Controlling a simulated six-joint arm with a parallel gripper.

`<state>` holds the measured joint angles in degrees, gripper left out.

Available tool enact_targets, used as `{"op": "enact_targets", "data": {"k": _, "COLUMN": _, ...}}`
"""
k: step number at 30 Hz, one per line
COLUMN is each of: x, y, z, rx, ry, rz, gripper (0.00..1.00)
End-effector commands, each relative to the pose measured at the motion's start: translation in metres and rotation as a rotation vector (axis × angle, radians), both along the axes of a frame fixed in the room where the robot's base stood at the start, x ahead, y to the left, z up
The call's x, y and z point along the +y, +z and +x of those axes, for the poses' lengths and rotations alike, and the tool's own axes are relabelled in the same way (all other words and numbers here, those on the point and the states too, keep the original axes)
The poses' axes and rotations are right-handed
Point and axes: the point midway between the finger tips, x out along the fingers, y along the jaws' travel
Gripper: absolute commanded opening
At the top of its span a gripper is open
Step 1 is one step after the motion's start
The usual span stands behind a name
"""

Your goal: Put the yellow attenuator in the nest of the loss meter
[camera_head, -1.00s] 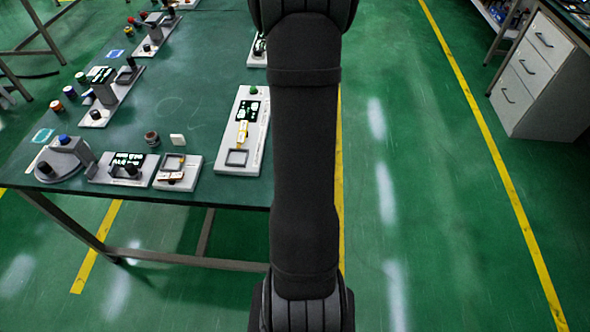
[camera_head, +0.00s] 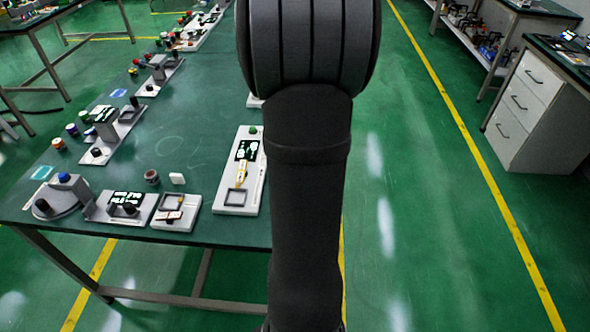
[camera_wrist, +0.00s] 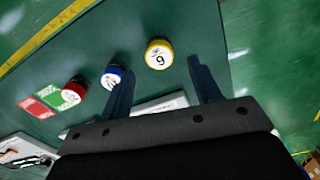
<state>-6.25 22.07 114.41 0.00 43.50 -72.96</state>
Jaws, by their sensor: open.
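In the wrist view a short cylinder with a yellow rim and a white top marked with a digit (camera_wrist: 159,54) stands upright on the green table; it looks like the yellow attenuator. My gripper (camera_wrist: 162,68) is open, and its two dark fingers point toward the yellow cylinder, with nothing between them. Whether they are at its height I cannot tell. In the head view my arm hides the gripper. Several bench instruments show there, one with a dark display and a square frame (camera_head: 236,197); I cannot tell which is the loss meter.
A blue cylinder (camera_wrist: 112,77) and a red cylinder (camera_wrist: 73,92) stand left of the yellow one. A green card (camera_wrist: 50,95) and a red card (camera_wrist: 36,108) lie beyond them. A white plate (camera_wrist: 160,104) lies partly behind the gripper. A drawer cabinet (camera_head: 530,110) stands at right.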

Motion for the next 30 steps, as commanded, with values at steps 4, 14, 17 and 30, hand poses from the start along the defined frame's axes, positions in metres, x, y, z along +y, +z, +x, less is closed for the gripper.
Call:
{"op": "enact_targets", "data": {"k": 4, "x": 0.0, "y": 0.032, "z": 0.001, "rx": -0.006, "ry": 0.0, "rz": 0.001, "gripper": 0.57}}
{"op": "enact_targets", "data": {"k": 14, "x": 0.0, "y": 0.091, "z": 0.001, "rx": -0.003, "ry": 0.0, "rz": 0.0, "gripper": 0.57}}
{"op": "enact_targets", "data": {"k": 17, "x": 0.0, "y": 0.099, "z": 0.0, "rx": -0.002, "ry": 0.0, "rz": 0.001, "gripper": 0.61}}
{"op": "enact_targets", "data": {"k": 30, "x": 0.0, "y": 0.104, "z": 0.0, "rx": 0.001, "ry": 0.0, "rz": 0.0, "gripper": 0.61}}
